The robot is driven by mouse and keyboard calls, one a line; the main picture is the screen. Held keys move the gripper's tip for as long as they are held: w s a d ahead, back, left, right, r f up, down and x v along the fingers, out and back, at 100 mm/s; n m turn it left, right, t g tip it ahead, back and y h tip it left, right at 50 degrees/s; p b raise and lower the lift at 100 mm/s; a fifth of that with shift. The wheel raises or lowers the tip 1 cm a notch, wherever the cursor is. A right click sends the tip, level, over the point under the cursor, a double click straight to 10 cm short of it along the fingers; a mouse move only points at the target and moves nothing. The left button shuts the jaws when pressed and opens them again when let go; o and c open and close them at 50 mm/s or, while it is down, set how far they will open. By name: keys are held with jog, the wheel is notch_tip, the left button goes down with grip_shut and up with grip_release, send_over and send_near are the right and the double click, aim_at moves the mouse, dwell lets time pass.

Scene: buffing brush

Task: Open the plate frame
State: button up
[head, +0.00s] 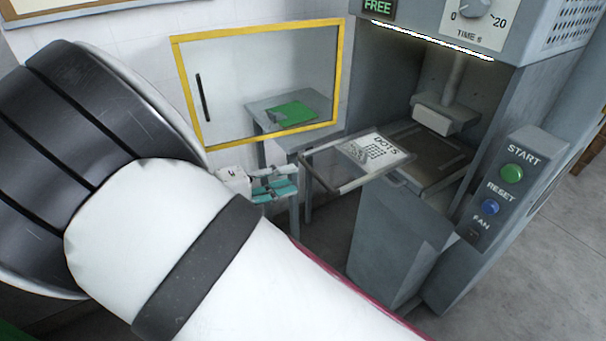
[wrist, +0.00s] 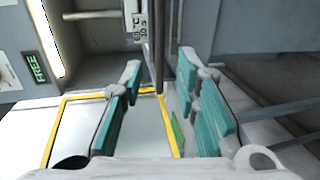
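The plate frame (head: 322,176) is a grey metal frame with a white sheet marked "DOTS". In the head view it sticks out of the machine's bay toward the left and looks tilted. My gripper (head: 280,180), with teal finger pads, is just left of the frame's outer end. In the wrist view my gripper (wrist: 162,92) is open, its pads wide apart. A thin grey bar, seemingly the plate frame edge-on (wrist: 158,45), shows between the fingers from above. Whether it reaches between the pads or touches them, I cannot tell.
The yellow-edged clear door (head: 255,24) stands swung out at the left, behind my gripper. A grey table (head: 262,103) with a green mat is behind it. The control box (head: 512,185) with START and RESET buttons is at the right. The press head (head: 432,118) hangs inside the bay.

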jog(key=shift+v, duration=2.05)
jog(key=s+d+r+m+g+y, duration=0.2)
jog(key=d+r+g+y, duration=0.15)
jog(key=d, duration=0.75)
jog(key=s+d+r+m+g+y, duration=0.2)
jog(key=d+r+g, duration=0.3)
jog(key=d, duration=0.6)
jog(key=s+d+r+m+t+y, duration=0.1)
jog(key=s+d+r+t+y, duration=0.1)
jog(key=s, duration=0.6)
jog(key=s+d+r+m+t+y, duration=0.2)
jog(key=s+d+y, duration=0.3)
jog(key=s, duration=0.3)
jog(key=shift+s+d+r, duration=0.25)
jog(key=shift+d+r, duration=0.5)
jog(key=shift+r, duration=0.05)
